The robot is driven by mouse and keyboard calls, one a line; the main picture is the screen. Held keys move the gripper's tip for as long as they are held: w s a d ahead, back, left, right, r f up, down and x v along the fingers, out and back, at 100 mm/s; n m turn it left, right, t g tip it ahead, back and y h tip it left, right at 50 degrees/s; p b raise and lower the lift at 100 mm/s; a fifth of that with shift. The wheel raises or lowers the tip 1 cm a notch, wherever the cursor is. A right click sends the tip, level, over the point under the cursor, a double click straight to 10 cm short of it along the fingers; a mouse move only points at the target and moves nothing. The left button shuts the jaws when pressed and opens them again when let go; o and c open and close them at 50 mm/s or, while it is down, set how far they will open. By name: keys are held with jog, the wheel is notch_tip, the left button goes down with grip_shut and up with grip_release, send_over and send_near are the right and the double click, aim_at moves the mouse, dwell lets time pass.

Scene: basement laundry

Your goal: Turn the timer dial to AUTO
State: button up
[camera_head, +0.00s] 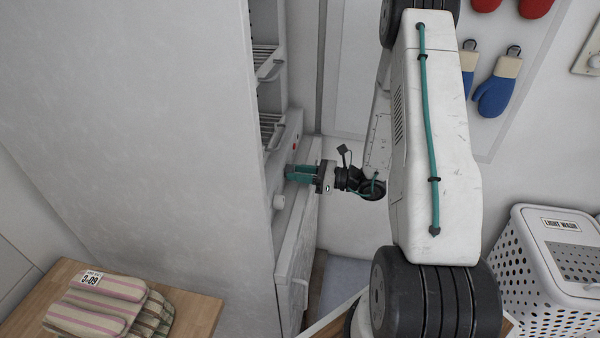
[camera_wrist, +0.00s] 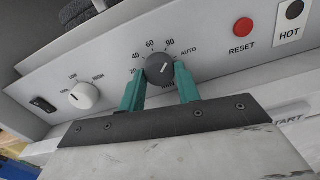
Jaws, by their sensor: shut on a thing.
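The timer dial (camera_wrist: 157,68) is a dark round knob on a grey control panel, with 20, 40, 60, 90 and AUTO printed around it. Its light pointer mark tilts to the upper right, roughly toward the 90 and AUTO side; I cannot tell exactly where it points. The AUTO label (camera_wrist: 188,50) is to the upper right of the dial. My gripper (camera_wrist: 161,72) has its two green fingers shut on the dial, one at each side. A label below the dial is partly hidden. In the head view my gripper (camera_head: 288,172) reaches the panel from the right.
A white selector knob (camera_wrist: 84,95) and a black switch (camera_wrist: 43,104) are left of the dial. A red RESET button (camera_wrist: 243,27) and a dark HOT indicator (camera_wrist: 294,10) are right. Folded cloths (camera_head: 100,303) lie on a wooden top; a white laundry basket (camera_head: 530,265) stands right.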

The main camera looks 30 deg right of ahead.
jog(key=m, duration=0.6)
dwell(0.3)
jog(key=shift+m, duration=0.3)
jog(key=o, duration=1)
jog(key=shift+v, duration=3.9)
jog(key=shift+r, duration=0.1)
